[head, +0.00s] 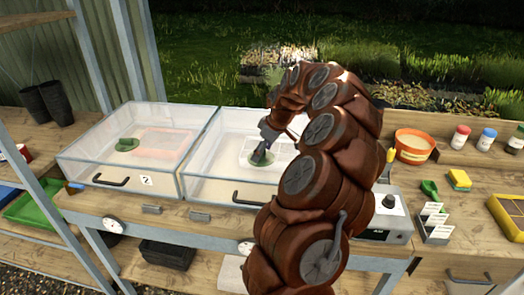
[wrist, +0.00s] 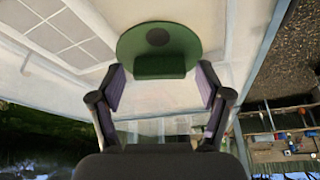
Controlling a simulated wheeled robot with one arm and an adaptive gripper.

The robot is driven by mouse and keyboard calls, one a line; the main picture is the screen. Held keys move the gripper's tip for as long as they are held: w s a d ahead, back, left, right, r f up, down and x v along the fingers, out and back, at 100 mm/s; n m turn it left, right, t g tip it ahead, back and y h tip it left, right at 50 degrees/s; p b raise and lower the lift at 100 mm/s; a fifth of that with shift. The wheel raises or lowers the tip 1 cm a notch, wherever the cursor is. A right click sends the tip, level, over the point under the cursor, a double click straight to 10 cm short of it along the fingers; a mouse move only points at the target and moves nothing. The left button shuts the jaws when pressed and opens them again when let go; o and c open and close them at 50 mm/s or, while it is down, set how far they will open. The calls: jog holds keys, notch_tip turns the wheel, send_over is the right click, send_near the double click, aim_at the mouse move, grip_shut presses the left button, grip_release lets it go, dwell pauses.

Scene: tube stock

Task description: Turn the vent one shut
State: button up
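The vent on the right clear box is a round green disc with a raised tab and a dark centre, seen in the wrist view (wrist: 158,42). My gripper (wrist: 161,84) is open, with one purple-padded finger on each side of the tab. Small gaps show between pads and tab. In the head view my gripper (head: 262,152) is low over the lid of the right box (head: 218,185), and the vent is mostly hidden by it. The left clear box (head: 88,170) carries a label "2" and its own green vent (head: 127,144). The right box's label is not visible.
A grey control box (head: 389,215) stands right of the right box, partly behind my arm. An orange pot (head: 413,146), a green scoop (head: 429,188), yellow sponges (head: 459,179) and several bottles (head: 487,139) stand farther right. Black pots (head: 47,102) are at the left.

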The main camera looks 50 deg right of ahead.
jog(key=c, duration=1)
jog(key=shift+o, duration=0.2)
jog(key=shift+f+b, duration=0.15)
jog(key=shift+b, duration=0.25)
jog(key=m+b, duration=0.1)
jog(key=b, duration=0.1)
jog(key=m+h+b, duration=0.1)
jog(key=b, duration=0.1)
jog(key=shift+f+m, duration=0.25)
jog(key=shift+m, duration=0.15)
jog(key=m+h+b, duration=0.1)
jog(key=m+b, duration=0.2)
jog(key=b, duration=0.2)
jog(key=shift+a, duration=0.1)
jog(key=m+h+b, duration=0.1)
jog(key=m+b, duration=0.1)
jog(key=m+h+b, duration=0.1)
jog(key=m+b, duration=0.1)
jog(key=m, duration=0.1)
jog(key=shift+r+g, duration=0.15)
jog(key=shift+g, duration=0.25)
jog(key=shift+a+r+m+g+h+b, duration=0.1)
jog(key=shift+m+g+h+b, duration=0.15)
jog(key=shift+m+b, duration=0.55)
jog(key=shift+a+r+m+g+h+b, duration=0.1)
jog(key=shift+m+g+h+b, duration=0.15)
jog(key=shift+m+b, duration=0.55)
